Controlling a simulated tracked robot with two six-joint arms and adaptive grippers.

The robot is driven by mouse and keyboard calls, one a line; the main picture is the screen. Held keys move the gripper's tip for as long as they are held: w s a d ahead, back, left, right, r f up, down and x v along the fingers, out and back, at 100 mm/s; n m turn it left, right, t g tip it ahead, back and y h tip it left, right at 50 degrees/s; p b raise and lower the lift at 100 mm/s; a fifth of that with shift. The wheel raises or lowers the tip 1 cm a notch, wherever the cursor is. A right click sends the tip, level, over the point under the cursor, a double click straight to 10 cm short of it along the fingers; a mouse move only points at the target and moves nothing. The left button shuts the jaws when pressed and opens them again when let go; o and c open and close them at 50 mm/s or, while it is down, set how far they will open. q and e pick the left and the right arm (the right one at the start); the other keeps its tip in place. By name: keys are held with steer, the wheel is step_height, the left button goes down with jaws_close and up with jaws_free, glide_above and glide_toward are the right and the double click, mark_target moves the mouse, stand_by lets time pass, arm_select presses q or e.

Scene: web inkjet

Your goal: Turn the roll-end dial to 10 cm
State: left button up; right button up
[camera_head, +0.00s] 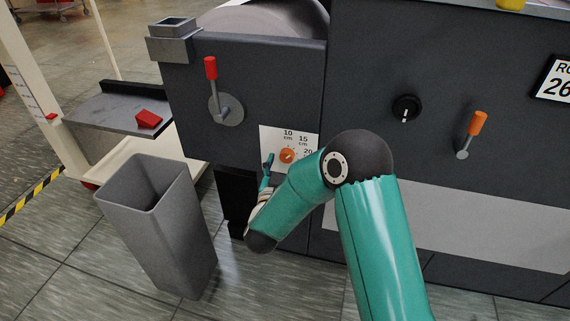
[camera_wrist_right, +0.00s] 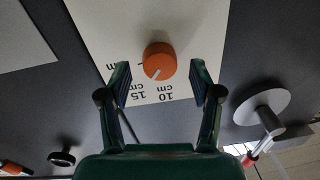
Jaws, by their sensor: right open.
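The roll-end dial (camera_head: 287,155) is an orange knob on a white label plate (camera_head: 267,136) marked 10, 15 and 20 cm. In the right wrist view, where the print is upside down, the dial (camera_wrist_right: 159,61) has a white mark pointing toward the 10 and 15 cm labels; the exact setting cannot be told. My right gripper (camera_wrist_right: 160,82) is open, its fingers on either side of the dial with gaps, apparently not touching it. In the head view my right gripper (camera_head: 268,172) is partly hidden by its own wrist. My left gripper is not in view.
A red-handled lever (camera_head: 211,70) on a grey disc is left of and above the dial. A black knob (camera_head: 407,108) and an orange-handled lever (camera_head: 473,131) are to the right. A grey bin (camera_head: 165,235) stands on the floor at left, near a small shelf (camera_head: 115,112).

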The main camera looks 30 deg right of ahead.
steer(key=shift+w+d, duration=0.3)
steer(key=c, duration=1.1)
steer(key=shift+d, duration=0.1)
steer(key=shift+c, duration=0.2)
